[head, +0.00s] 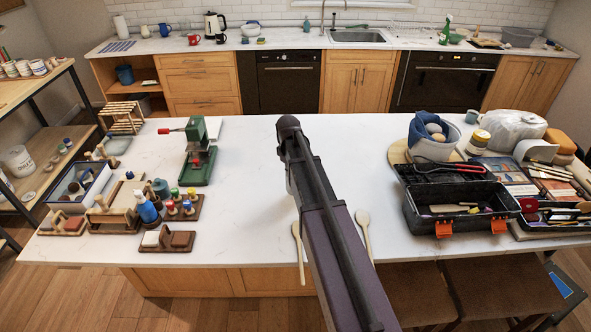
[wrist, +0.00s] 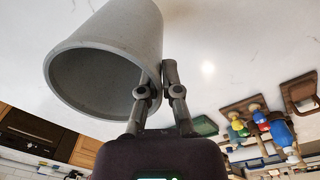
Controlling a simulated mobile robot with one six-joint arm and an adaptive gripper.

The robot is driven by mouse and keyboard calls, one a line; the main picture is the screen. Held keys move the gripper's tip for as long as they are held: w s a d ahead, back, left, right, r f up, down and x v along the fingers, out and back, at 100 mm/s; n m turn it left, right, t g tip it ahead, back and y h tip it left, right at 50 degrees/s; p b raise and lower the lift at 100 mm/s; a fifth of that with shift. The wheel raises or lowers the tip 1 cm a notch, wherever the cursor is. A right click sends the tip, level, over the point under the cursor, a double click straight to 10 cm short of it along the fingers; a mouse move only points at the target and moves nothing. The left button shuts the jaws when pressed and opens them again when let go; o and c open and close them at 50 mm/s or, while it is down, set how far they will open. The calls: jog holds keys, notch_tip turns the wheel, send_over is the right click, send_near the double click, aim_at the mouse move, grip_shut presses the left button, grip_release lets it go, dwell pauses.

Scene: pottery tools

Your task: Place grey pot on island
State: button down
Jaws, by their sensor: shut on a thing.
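The grey pot (wrist: 105,55) fills the upper left of the wrist view, tilted in the picture with its open mouth toward the lower left. My gripper (wrist: 161,76) is shut on the pot's wall near the rim, one finger at the inner side and one outside. The island (head: 245,215) is the long white-topped counter across the head view. Its white top also shows behind the pot in the wrist view (wrist: 235,50). In the head view my arm reaches over the middle of the island and hides the pot and fingers. I cannot tell whether the pot touches the top.
A green-and-red tool (head: 200,155) and wooden racks with bottles (head: 150,210) stand on the island's left. An open black toolbox (head: 460,212) and a blue-lined pot (head: 432,140) crowd its right. Wooden spoons (head: 364,232) lie near the front edge. Clear top lies either side of my arm.

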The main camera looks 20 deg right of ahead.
jog(key=shift+w+d+r+n, duration=0.15)
jog(key=shift+d+n, duration=0.35)
jog(key=shift+d, duration=0.3)
jog(key=shift+a, duration=0.1)
jog(key=w+a, duration=0.2)
jog(key=a, duration=0.4)
jog(key=w+a+f+b, duration=0.1)
jog(key=w+a, duration=0.2)
jog(key=a, duration=0.4)
jog(key=shift+w+a+f, duration=0.2)
jog(key=shift+w+f, duration=0.05)
jog(key=shift+w, duration=0.1)
jog(key=f+b, duration=0.2)
jog(key=a+f+b, duration=0.1)
jog(key=b, duration=0.1)
jog(key=shift+w+a+f, duration=0.1)
jog(key=shift+w+f, duration=0.2)
jog(key=shift+f, duration=0.15)
jog(key=c, duration=0.8)
grip_release()
